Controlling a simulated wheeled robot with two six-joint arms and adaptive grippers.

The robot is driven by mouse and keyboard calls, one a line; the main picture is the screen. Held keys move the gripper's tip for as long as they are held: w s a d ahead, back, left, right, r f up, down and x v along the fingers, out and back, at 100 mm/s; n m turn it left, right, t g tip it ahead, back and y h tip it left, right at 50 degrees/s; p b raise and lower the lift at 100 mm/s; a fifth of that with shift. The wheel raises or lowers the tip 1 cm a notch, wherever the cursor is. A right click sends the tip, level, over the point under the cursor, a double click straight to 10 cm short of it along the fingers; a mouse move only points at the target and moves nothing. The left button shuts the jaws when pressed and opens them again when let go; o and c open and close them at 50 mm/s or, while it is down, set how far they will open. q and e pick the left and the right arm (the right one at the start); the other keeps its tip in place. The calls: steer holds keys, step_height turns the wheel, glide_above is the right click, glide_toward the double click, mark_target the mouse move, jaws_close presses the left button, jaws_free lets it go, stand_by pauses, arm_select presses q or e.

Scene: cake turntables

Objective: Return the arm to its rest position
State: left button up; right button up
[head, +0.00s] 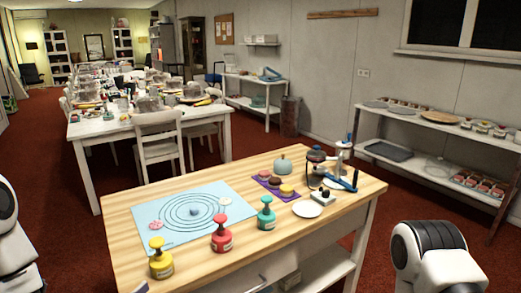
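Neither gripper shows in the head view. A white and black part of my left arm (12,240) stands at the left edge, clear of the table. A white and black part of my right arm (437,258) stands at the bottom right, beside the table's right end. Both hands are out of the picture, so what they hold is hidden. The wooden table (320,240) lies between the arms. Neither visible arm part touches it.
On the table are a light blue ringed mat (175,195), yellow (160,262), red (221,237) and teal (266,216) pump bottles, a purple mat (262,182) with round sweets, and a white plate (307,209). A shelf (400,170) stands at the right wall.

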arm_select(q)
steer(key=s+d+f+g+p, duration=0.1)
steer(key=d+f+g, duration=0.1)
steer(key=f, duration=0.3)
steer(key=s+d+f+g, duration=0.1)
steer(key=s+f+g, duration=0.1)
steer(key=f, duration=0.2)
steer(key=s+a+f+n+g+y, duration=0.2)
steer(key=s+f+g, duration=0.3)
steer(key=s+f, duration=0.3)
steer(key=s+a+f+n+g+y+p, duration=0.1)
steer(key=s+a+f+n+g+y, duration=0.1)
steer(key=s+f+g, duration=0.4)
steer(key=s+a+f+y, duration=0.1)
steer(key=s+f+y, duration=0.1)
steer(key=s, duration=0.2)
steer(key=shift+a+f+g+y, duration=0.25)
steer(key=shift+a+g+y, duration=0.05)
steer(key=shift+y, duration=0.1)
arm_select(e)
steer(key=r, duration=0.2)
steer(key=shift+w+d+r, duration=0.1)
steer(key=shift+w+r, duration=0.2)
steer(key=shift+w, duration=0.1)
